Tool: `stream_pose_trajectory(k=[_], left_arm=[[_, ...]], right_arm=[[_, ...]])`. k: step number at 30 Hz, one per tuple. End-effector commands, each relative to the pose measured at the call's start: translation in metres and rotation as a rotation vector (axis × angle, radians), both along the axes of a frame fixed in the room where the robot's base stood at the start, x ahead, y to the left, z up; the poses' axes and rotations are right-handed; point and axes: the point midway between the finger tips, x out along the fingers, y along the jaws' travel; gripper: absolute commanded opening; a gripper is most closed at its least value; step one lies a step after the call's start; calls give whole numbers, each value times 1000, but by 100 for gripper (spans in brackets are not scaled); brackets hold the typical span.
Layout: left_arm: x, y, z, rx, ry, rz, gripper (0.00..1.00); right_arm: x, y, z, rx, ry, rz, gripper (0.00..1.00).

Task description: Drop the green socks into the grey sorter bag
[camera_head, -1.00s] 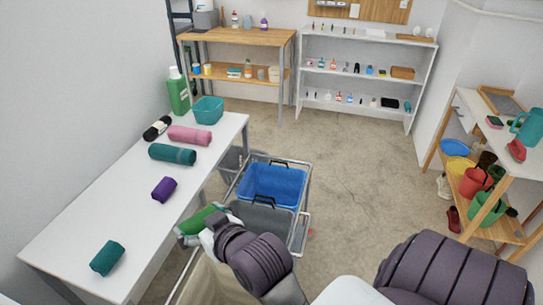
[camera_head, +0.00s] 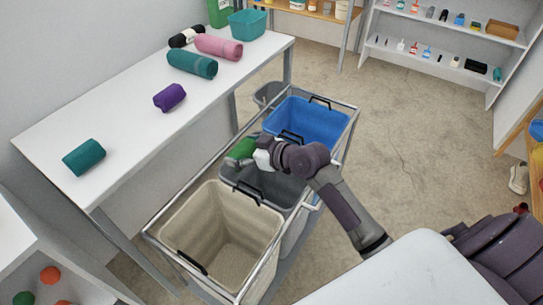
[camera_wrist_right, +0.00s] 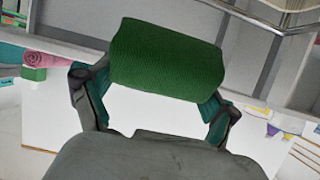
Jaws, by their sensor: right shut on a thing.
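The green socks (camera_head: 240,150) are a rolled bundle held between the fingers of my right gripper (camera_head: 252,155). In the right wrist view the socks (camera_wrist_right: 167,59) fill the space between the two fingertips (camera_wrist_right: 155,88). In the head view the gripper holds them over the grey sorter bag (camera_head: 262,190), the middle bag of the metal-framed cart. The gripper and socks hide part of its far side. My left gripper is not in view.
A beige bag (camera_head: 215,235) stands nearer and a blue bag (camera_head: 305,125) farther in the cart. The white table (camera_head: 130,130) holds a teal roll (camera_head: 84,157), a purple roll (camera_head: 169,97) and other rolls. Bare floor (camera_head: 390,120) lies to the right.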

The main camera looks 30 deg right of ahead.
Motion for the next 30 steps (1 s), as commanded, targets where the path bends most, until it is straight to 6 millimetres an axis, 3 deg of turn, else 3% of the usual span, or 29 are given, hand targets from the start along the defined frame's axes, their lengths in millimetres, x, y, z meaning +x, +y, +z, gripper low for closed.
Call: stream_pose_trajectory(k=[1, 6, 15, 20, 30], left_arm=[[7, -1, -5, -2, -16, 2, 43], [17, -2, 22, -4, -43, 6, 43], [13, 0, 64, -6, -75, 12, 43], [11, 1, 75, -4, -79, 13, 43], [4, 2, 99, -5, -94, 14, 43]], right_arm=[[9, -12, -26, -5, -2, 5, 56], [35, -51, -65, -5, -1, 17, 56], [64, -112, -90, -1, -3, -13, 56], [69, -123, -91, 1, -2, -22, 56], [69, -124, -103, 3, 0, -23, 56]])
